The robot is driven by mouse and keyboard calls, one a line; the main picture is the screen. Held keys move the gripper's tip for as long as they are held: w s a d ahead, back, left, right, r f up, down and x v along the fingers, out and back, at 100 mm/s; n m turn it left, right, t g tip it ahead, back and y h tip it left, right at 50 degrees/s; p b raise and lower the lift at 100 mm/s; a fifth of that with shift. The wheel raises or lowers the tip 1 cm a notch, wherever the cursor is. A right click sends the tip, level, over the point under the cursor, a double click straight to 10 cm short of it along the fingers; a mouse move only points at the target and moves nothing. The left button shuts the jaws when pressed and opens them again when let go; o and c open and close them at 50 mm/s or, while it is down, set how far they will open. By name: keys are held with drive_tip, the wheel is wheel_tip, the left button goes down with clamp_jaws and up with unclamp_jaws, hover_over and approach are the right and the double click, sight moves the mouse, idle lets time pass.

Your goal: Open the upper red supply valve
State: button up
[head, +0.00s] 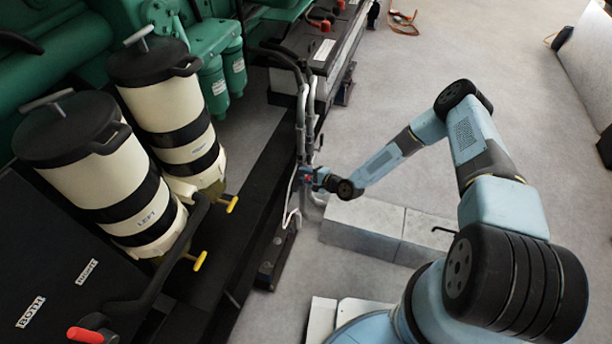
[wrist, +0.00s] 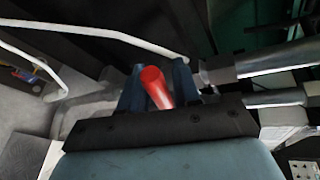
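The red valve handle (wrist: 155,88) shows in the wrist view as a short red rod with its round end toward the camera. The two blue fingers of my gripper (wrist: 157,90) stand close on either side of it, with little or no gap, and appear shut on it. In the head view my gripper (head: 313,178) is at the grey vertical pipes, beyond the black frame rail. Only a speck of red shows there between the fingers. The valve body is mostly hidden behind my fingers and black palm, so I cannot tell the valve's position.
Two cream filter canisters (head: 168,115) with yellow taps stand at left. A separate red-tipped lever (head: 85,335) is at lower left. Grey pipes (wrist: 265,60) run close right of my fingers. A white tube (wrist: 90,32) passes at left. Grey blocks (head: 375,228) lie under my arm.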

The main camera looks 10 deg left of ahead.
drive_tip(key=shift+o, duration=0.7)
drive_tip(key=shift+a+r, duration=0.1)
drive_tip(key=v, duration=1.3)
drive_tip(key=shift+s+d, duration=0.2)
drive_tip(key=shift+d, duration=0.15)
